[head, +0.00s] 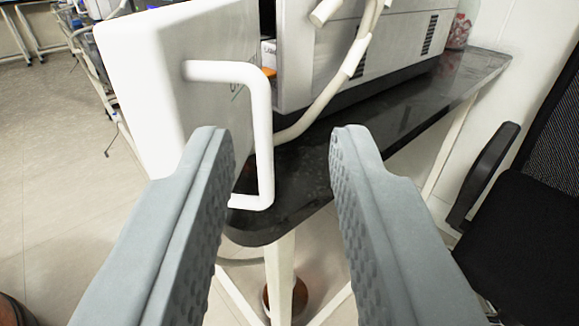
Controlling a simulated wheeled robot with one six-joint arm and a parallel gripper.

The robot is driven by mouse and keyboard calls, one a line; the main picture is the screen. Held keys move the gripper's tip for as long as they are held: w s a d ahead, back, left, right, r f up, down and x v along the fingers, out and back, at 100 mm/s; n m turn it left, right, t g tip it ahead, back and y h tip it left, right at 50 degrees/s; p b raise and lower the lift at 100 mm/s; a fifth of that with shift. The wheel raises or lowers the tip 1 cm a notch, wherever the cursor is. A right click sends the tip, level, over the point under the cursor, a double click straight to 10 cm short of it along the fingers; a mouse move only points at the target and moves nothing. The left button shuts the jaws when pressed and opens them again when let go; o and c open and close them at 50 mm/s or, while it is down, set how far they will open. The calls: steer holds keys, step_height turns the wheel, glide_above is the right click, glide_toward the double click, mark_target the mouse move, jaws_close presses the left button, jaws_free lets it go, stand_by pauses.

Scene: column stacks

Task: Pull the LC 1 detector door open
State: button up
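The white detector door (150,75) stands swung out from the instrument (345,50), at the upper left of the head view. Its white bar handle (262,130) shows in front of the door face. My gripper (280,140) is open, with one grey finger on each side of the picture. The handle's vertical bar lies between the fingers in the picture, nearer the left one. Nothing is held between the fingers. I cannot tell how far the handle is from the fingertips in depth. The left finger hides the lower part of the door.
The instrument stands on a dark bench top (400,105) with pale legs. A white hose (335,85) hangs in front of it. A black chair (530,210) is close on the right. Open tiled floor (55,150) lies to the left.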

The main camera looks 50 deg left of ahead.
steer(key=v, duration=1.2)
steer(key=shift+d, duration=0.2)
steer(key=shift+w+f, duration=0.1)
steer(key=shift+f, duration=0.05)
